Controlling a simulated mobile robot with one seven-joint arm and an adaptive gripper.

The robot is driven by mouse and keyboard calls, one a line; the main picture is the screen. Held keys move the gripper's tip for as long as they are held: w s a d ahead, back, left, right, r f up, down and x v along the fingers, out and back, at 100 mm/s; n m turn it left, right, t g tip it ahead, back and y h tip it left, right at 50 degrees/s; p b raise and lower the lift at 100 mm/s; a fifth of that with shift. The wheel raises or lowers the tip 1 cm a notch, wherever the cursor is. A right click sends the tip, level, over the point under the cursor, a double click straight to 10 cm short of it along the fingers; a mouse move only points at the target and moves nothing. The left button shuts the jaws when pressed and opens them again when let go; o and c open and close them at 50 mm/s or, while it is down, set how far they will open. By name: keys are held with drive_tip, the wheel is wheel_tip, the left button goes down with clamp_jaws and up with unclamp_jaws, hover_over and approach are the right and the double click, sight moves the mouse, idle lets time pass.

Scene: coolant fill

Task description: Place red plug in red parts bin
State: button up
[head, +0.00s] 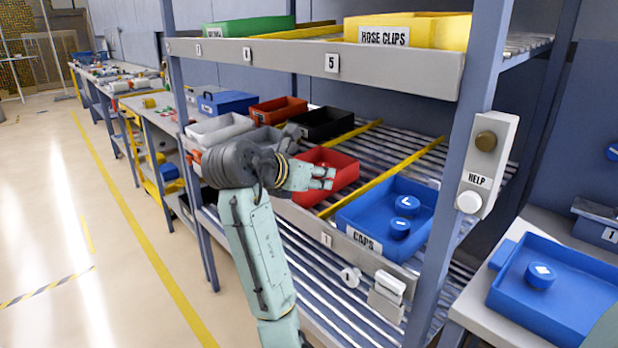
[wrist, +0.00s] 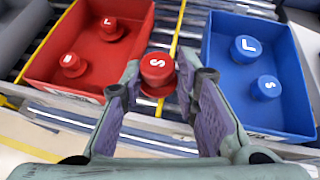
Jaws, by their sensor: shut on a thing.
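The red parts bin (wrist: 42,68) is at the upper left of the wrist view and holds two red plugs, one (wrist: 110,28) at the back and one (wrist: 71,64) nearer the front. My gripper (wrist: 158,80) is shut on another red plug (wrist: 156,66), marked S, held upright between its fingertips. In this view the held plug appears just right of the red bin, in line with the yellow divider. In the head view my gripper (head: 326,178) is at the front of the red bin (head: 346,172). The held plug is hard to make out there.
A blue bin labelled CAPS (head: 376,232) with two blue caps stands right of the red bin. An upper shelf (head: 330,58) overhangs, and a blue-grey post (head: 462,150) rises at right.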

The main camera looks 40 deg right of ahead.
drive_tip(key=w+d+p, duration=0.1)
drive_tip(key=w+d, duration=0.1)
drive_tip(key=w, duration=0.2)
drive_tip(key=w+d+f+p, duration=0.1)
drive_tip(key=w+d+p, duration=0.1)
drive_tip(key=w, duration=0.3)
drive_tip(key=w+d+f+p, duration=0.1)
drive_tip(key=w+d+p, duration=0.1)
drive_tip(key=w, duration=0.3)
drive_tip(key=shift+d, duration=0.2)
drive_tip(key=shift+f+p, duration=0.5)
drive_tip(key=shift+f, duration=1)
drive_tip(key=shift+f, duration=0.5)
drive_tip(key=shift+f, duration=0.1)
drive_tip(key=o, duration=0.8)
